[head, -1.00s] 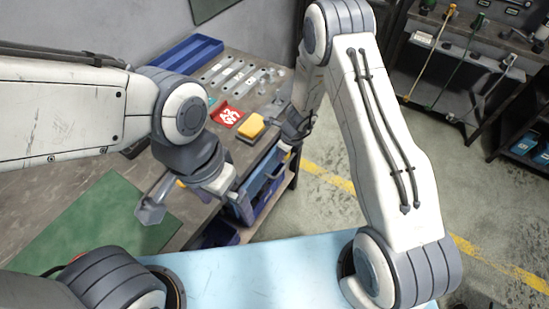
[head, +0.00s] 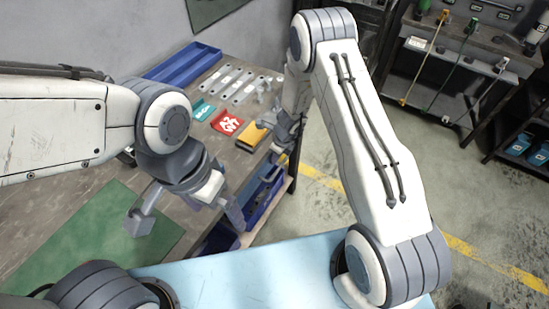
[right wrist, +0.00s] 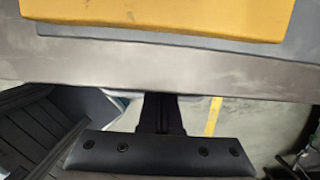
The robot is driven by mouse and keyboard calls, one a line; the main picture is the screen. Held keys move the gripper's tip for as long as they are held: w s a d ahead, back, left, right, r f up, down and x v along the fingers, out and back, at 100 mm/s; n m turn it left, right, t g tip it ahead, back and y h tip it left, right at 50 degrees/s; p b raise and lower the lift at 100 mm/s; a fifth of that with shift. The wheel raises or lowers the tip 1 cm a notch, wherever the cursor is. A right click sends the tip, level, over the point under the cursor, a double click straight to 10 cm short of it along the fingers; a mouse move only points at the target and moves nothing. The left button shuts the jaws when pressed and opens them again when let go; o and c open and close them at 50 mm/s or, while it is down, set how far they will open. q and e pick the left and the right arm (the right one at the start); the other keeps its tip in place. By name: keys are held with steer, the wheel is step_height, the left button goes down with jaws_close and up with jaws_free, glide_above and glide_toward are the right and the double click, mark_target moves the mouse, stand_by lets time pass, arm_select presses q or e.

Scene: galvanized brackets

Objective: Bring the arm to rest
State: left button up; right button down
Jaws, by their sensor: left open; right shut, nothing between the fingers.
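My left gripper (head: 187,214) is open in the head view, its two fingers spread wide above the work table (head: 60,205) and the green mat. Nothing is between them. My right gripper (head: 282,148) is shut and empty at the table's right edge, just right of the yellow block (head: 252,138). Its tips are small and hard to make out there. In the right wrist view, the dark shut gripper (right wrist: 162,115) points at the table edge (right wrist: 160,75). The yellow block (right wrist: 160,15) lies beyond it at the top.
Open floor is to the right.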

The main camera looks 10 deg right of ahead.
steer(key=p+v, duration=0.6)
steer(key=v, duration=0.3)
steer(key=s+a+r+n+g+y+b, duration=0.1)
steer(key=s+a+r+n, duration=0.45)
steer(key=r+n, duration=0.2)
steer(key=s+a+r+n+y, duration=0.1)
steer(key=s+a+r+n, duration=0.3)
steer(key=a+r+n, duration=0.4)
steer(key=s+d+r+n+h, duration=0.1)
steer(key=s+d+r+n, duration=0.1)
steer(key=s+r+n, duration=0.3)
steer(key=s+d+r+n+g+h+b, duration=0.1)
steer(key=s+r+n, duration=0.5)
steer(key=s+n, duration=0.7)
steer(key=shift+s+d+h, duration=0.5)
steer(key=shift+s+d, duration=0.4)
steer(key=shift+d, duration=0.2)
